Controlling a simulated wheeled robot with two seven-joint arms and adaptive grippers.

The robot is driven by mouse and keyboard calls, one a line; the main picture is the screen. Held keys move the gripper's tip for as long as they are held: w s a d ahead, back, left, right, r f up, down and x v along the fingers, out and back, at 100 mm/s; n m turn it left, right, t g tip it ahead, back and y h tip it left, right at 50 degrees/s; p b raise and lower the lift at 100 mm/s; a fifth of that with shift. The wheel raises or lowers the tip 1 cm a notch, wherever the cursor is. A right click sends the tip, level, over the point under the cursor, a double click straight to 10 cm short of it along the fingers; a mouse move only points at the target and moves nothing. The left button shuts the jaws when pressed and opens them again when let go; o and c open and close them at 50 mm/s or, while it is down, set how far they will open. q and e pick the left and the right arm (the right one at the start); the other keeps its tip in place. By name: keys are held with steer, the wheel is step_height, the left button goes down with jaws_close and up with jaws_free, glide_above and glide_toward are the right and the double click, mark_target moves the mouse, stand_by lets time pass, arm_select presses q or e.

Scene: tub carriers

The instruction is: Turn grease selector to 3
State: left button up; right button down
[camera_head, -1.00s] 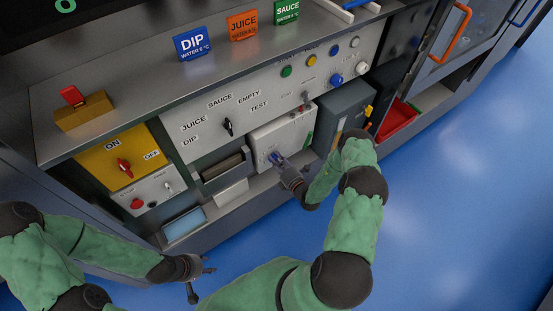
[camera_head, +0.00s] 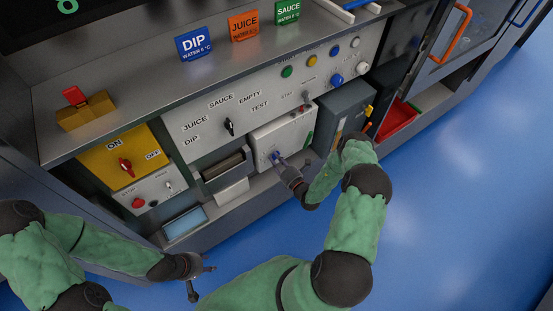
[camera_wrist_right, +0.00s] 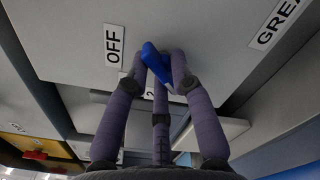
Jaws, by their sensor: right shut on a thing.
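The grease selector is a blue knob (camera_wrist_right: 154,62) on a white box (camera_head: 283,132) low on the machine front. In the right wrist view, my right gripper (camera_wrist_right: 162,72) is shut on the blue knob. An OFF label (camera_wrist_right: 114,44) stands left of the knob, and part of a GREASE label (camera_wrist_right: 278,22) shows at the upper right. A label partly hidden by the fingers seems to read 2; no 3 label is visible. In the head view my right gripper (camera_head: 281,161) reaches the box's lower front. My left gripper (camera_head: 202,279) is open and empty above the floor.
Left of the box are a dispenser slot (camera_head: 224,166), a yellow panel with a red ON/OFF switch (camera_head: 125,164) and a red button (camera_head: 137,203). A larger black selector (camera_head: 229,127) sits above. A grey box (camera_head: 345,108) stands to the right. The blue floor is clear.

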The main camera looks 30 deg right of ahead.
steer(key=shift+s+f, duration=0.2)
steer(key=shift+f, duration=0.2)
steer(key=c, duration=1.2)
jaws_free()
steer(key=shift+o, duration=0.2)
steer(key=shift+d, duration=0.1)
steer(key=shift+r, duration=0.15)
steer(key=s, duration=1.2)
steer(key=shift+d, duration=0.4)
